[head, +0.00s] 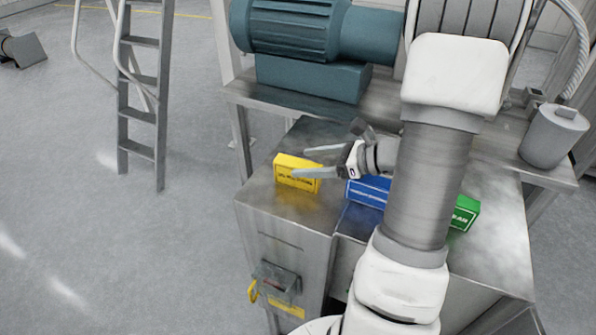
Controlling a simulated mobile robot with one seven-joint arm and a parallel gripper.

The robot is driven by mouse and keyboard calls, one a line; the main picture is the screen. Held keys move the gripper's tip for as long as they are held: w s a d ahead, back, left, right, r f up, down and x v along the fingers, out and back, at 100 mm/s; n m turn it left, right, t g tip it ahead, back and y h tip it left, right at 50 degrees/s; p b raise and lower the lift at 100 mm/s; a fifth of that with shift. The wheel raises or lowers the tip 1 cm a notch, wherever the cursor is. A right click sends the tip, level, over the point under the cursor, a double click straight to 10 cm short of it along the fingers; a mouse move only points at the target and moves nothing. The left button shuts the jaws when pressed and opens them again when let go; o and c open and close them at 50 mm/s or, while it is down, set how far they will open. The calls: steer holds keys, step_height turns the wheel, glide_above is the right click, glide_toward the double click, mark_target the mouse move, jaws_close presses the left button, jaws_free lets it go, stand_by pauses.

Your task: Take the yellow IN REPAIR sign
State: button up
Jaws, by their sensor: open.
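The yellow sign (297,173) is a small block with dark lettering, too small to read fully. It stands on the metal cabinet top near its left edge. My gripper (299,161) comes in from the right with its two fingers apart. The fingers point left at the sign and overlap its upper right part in the picture. I cannot tell whether they touch it.
A blue sign (368,191) stands right of the yellow one, partly behind my arm. A green sign (464,212) is further right. A teal motor (295,28) sits on a shelf behind. A ladder (140,95) stands left on open floor.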

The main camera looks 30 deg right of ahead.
mark_target(299, 163)
steer(key=x, duration=0.3)
steer(key=shift+a, duration=0.15)
steer(key=shift+c, duration=0.3)
jaws_close()
